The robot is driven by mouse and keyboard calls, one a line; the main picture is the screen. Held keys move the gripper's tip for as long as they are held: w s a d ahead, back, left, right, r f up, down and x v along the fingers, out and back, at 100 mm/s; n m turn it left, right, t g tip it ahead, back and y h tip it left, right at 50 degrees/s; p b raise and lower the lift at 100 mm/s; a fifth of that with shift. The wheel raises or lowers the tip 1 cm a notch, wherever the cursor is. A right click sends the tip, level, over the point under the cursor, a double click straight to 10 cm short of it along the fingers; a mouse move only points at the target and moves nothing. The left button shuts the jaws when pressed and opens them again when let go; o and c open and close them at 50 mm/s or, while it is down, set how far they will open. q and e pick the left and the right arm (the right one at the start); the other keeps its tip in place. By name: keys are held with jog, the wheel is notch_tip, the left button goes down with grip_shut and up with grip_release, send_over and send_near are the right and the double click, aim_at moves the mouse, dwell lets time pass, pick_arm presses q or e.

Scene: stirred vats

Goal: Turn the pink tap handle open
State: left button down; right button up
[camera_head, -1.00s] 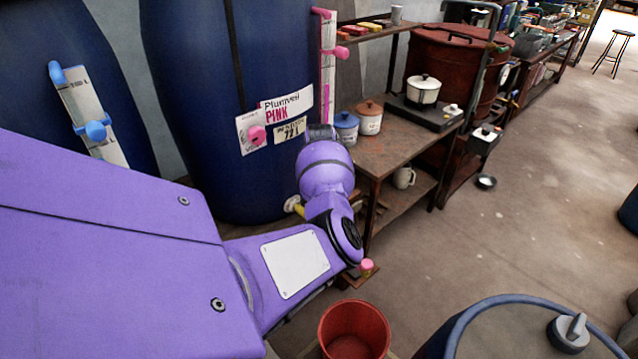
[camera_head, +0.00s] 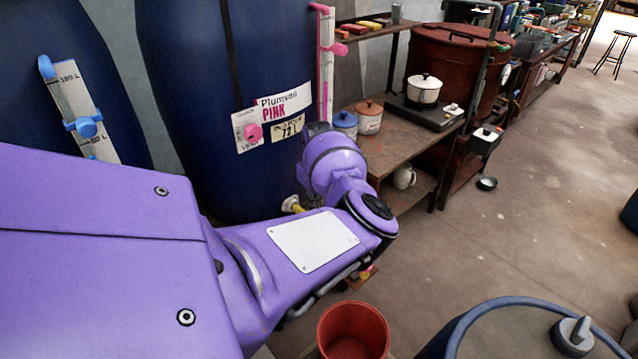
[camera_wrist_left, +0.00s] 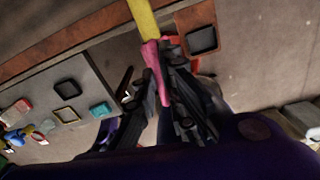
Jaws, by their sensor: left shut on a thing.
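The pink tap handle (camera_wrist_left: 152,58) shows in the left wrist view, at the end of a yellow pipe (camera_wrist_left: 142,16). My left gripper (camera_wrist_left: 155,88) is shut on the pink handle, with a dark finger on either side of it. In the head view my purple left arm hides the gripper and nearly all of the handle. My right gripper is in neither current view.
A red bucket (camera_head: 352,332) stands below my left arm. A wooden bench (camera_head: 400,146) with jars and a pot is right of the vat. A blue-rimmed drum (camera_head: 520,325) stands at the lower right. The floor at right is mostly clear.

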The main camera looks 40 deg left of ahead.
pick_arm(q)
jog(key=shift+n, duration=0.7)
jog(key=c, duration=1.8)
grip_release()
jog(key=shift+c, duration=0.2)
notch_tip(320, 180, up, 12)
jog(key=shift+s+f, duration=0.1)
